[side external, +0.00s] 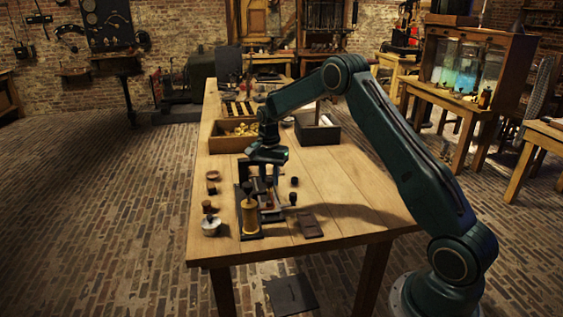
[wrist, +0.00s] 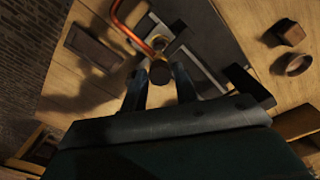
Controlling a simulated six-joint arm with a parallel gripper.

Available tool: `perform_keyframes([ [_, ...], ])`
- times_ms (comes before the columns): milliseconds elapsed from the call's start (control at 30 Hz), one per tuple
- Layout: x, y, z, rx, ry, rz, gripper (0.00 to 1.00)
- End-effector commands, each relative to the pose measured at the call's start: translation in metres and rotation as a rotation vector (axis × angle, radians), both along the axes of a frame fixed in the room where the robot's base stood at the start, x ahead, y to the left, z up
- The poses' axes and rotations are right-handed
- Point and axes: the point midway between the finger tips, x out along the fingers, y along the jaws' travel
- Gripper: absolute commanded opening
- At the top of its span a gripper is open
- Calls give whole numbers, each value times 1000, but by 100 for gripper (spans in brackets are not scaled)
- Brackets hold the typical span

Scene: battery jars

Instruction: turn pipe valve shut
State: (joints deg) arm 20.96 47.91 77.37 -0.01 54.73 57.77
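My gripper (wrist: 164,82) is open in the wrist view, with its two dark fingers apart. A dark round knob (wrist: 160,73) lies just beyond and between the fingertips; I cannot tell whether either finger touches it. A bent copper pipe (wrist: 130,30) runs beside the knob, over a dark base plate (wrist: 205,35). In the side external view my gripper (side external: 267,185) points down over a small apparatus with a brass-coloured column (side external: 250,216). The arm and apparatus parts overlap there, so the knob and fingertips are hard to make out. No part is clearly marked as the valve.
A wooden tray (side external: 212,144) of yellowish pieces and a dark open box (side external: 318,133) stand behind on the table. A white lidded pot (side external: 211,226) and small dark pieces sit left of the apparatus. A flat dark block (side external: 309,225) lies right; the table's right side is mostly clear.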

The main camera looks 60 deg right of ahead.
Motion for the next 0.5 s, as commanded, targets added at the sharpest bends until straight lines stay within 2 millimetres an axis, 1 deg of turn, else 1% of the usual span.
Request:
perform_keyframes([
  [33,0,0,0,0,0,0,19],
  [100,0,0,0,0,0,0,6],
  [133,0,0,0,0,0,0,2],
  [500,0,0,0,0,0,37,2],
])
